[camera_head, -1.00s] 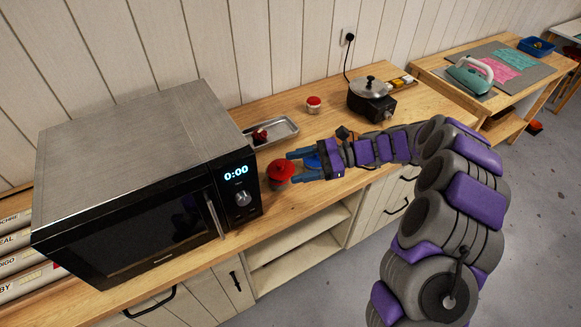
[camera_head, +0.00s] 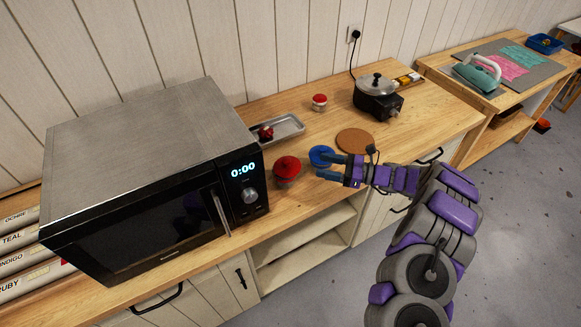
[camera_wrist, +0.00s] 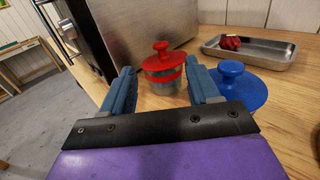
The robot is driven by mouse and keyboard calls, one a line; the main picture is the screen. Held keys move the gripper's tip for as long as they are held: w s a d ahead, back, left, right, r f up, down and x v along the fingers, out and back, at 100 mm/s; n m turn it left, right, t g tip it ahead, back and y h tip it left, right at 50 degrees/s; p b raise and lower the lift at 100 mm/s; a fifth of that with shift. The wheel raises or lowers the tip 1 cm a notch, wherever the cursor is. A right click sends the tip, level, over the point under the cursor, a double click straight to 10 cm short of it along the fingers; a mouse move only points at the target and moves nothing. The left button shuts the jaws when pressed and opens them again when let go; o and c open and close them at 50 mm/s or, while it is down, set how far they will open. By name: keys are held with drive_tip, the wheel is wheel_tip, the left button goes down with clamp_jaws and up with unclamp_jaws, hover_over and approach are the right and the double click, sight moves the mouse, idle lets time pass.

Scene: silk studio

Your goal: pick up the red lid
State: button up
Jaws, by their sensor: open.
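The red lid (camera_head: 287,165) sits on a squat jar on the wooden counter, just right of the microwave. In the wrist view the red lid (camera_wrist: 161,57) has a round knob and lies ahead, between the two blue fingers as seen from the wrist. My gripper (camera_head: 325,167) is open and empty, to the right of the red lid and apart from it. Its fingers also show in the wrist view (camera_wrist: 162,88).
The microwave (camera_head: 150,170) stands close on the left. A metal tray (camera_head: 290,126) with a dark red item lies behind the red lid. A small red-topped jar (camera_head: 319,102), a hot plate with a pot (camera_head: 376,90) and a round cork mat (camera_head: 355,141) stand farther right.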

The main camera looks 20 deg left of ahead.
sight(288, 160)
drive_tip(key=a, duration=0.2)
drive_tip(key=a+b, duration=0.1)
drive_tip(key=a, duration=0.5)
drive_tip(key=shift+s+a+f, duration=0.15)
drive_tip(key=shift+s+f, duration=0.1)
drive_tip(key=shift+s, duration=0.15)
drive_tip(key=a, duration=0.1)
drive_tip(key=a+b, duration=0.1)
drive_tip(key=a, duration=0.3)
drive_tip(key=shift+s+f, duration=0.2)
drive_tip(key=shift+f, duration=0.1)
drive_tip(key=shift+d+r, duration=0.15)
drive_tip(key=shift+d, duration=0.35)
drive_tip(key=c, duration=0.6)
drive_tip(key=shift+a, duration=0.3)
clamp_jaws()
